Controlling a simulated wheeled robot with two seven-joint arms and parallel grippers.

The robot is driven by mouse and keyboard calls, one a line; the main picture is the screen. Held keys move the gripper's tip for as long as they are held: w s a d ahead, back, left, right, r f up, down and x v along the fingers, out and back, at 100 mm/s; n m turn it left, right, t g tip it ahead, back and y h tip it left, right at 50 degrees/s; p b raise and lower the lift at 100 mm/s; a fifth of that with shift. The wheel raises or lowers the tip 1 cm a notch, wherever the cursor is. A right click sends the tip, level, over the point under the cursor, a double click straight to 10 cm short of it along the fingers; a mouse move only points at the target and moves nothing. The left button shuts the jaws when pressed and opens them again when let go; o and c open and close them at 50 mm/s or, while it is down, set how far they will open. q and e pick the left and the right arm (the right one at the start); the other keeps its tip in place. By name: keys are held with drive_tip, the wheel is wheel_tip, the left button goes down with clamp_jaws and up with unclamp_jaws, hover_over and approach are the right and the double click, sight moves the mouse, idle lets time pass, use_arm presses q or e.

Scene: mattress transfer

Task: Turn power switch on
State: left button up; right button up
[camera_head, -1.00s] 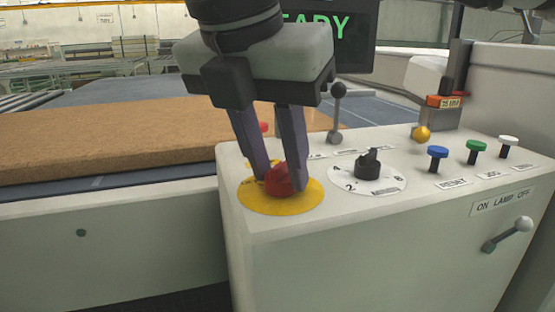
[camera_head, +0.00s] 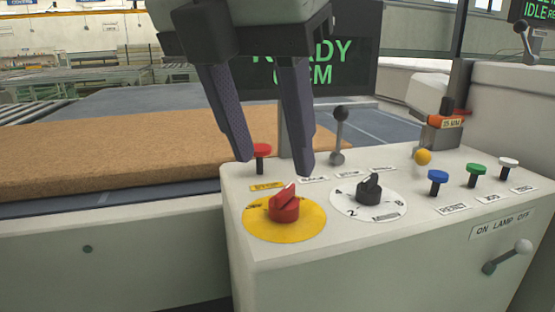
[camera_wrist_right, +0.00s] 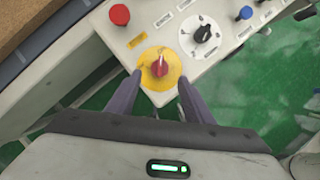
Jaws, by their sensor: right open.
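The power switch, a red rotary knob (camera_head: 284,206) on a round yellow plate (camera_head: 262,228), sits at the near left corner of the white control panel (camera_head: 330,250). A pale mark shows on the knob's top. My right gripper (camera_head: 276,168) is open and empty above the knob, apart from it. In the right wrist view the knob (camera_wrist_right: 160,68) lies ahead, between and beyond the two fingertips (camera_wrist_right: 158,80). My left gripper is not in view.
A black rotary selector (camera_head: 369,188), a red stop button (camera_head: 262,150), a black lever (camera_head: 340,130) and blue, green and white buttons (camera_head: 476,168) stand close by on the panel. A brown mattress (camera_head: 100,150) lies at left. A screen (camera_head: 335,60) reads READY.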

drive_tip(key=shift+p+v, duration=0.3)
drive_tip(key=shift+v, duration=1.3)
